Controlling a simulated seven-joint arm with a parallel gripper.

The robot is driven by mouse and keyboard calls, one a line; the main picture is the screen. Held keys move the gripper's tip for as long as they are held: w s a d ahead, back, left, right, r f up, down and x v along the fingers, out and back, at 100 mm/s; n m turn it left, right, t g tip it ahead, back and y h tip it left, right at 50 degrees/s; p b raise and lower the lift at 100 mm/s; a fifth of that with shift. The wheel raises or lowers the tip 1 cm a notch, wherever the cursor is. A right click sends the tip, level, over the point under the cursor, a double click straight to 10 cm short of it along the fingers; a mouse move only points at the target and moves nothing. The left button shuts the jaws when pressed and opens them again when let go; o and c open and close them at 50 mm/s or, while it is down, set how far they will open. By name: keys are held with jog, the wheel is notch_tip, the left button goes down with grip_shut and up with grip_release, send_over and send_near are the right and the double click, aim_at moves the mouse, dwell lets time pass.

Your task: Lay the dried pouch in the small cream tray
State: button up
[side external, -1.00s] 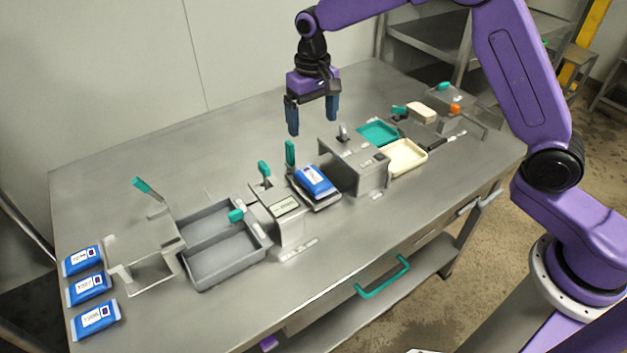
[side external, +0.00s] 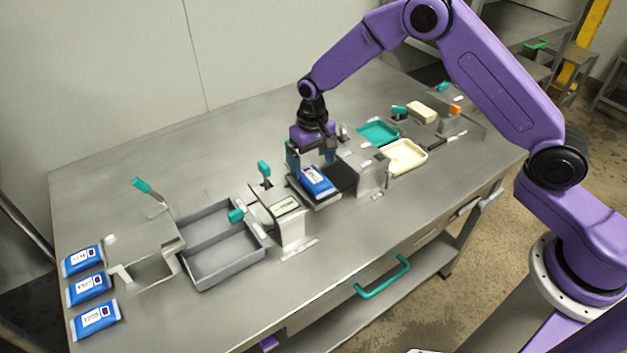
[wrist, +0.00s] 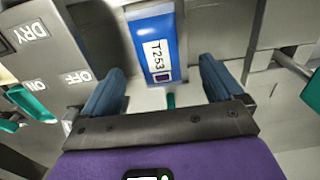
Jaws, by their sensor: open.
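A blue pouch (side external: 317,181) with a white label lies on a dark plate (side external: 326,202) between two grey machines. In the wrist view the pouch (wrist: 155,45), labelled T253, sits ahead of and between the open fingers. My gripper (side external: 311,164) is low, just behind the pouch in the side view, and it also shows in the wrist view (wrist: 162,95). Its fingers are apart and hold nothing. The small cream tray (side external: 404,157) stands to the right of the right-hand machine and looks empty. A teal tray (side external: 379,133) sits behind it.
Grey machines stand close on both sides of the pouch, the left one (side external: 287,217) with a teal lever (side external: 264,170). A grey two-part bin (side external: 222,258) is further left. Several other blue pouches (side external: 90,289) lie at the table's left end. The table's back area is clear.

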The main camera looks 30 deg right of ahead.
aim_at(313, 176)
jog(key=shift+d+f, duration=0.1)
jog(key=shift+f, duration=2.25)
jog(key=c, duration=1.3)
jog(key=shift+r, duration=0.1)
jog(key=shift+r, duration=0.55)
notch_tip(313, 176, up, 2)
jog(key=shift+r, duration=0.15)
jog(key=s+d+r, duration=0.4)
jog(key=s+r, duration=0.5)
jog(key=s, duration=0.4)
jog(key=s+d, duration=0.1)
jog(key=d, duration=0.3)
jog(key=s+d, duration=0.1)
jog(key=d, duration=0.2)
jog(key=s+d+f, duration=0.1)
jog(key=d, duration=0.3)
jog(key=shift+d, duration=0.3)
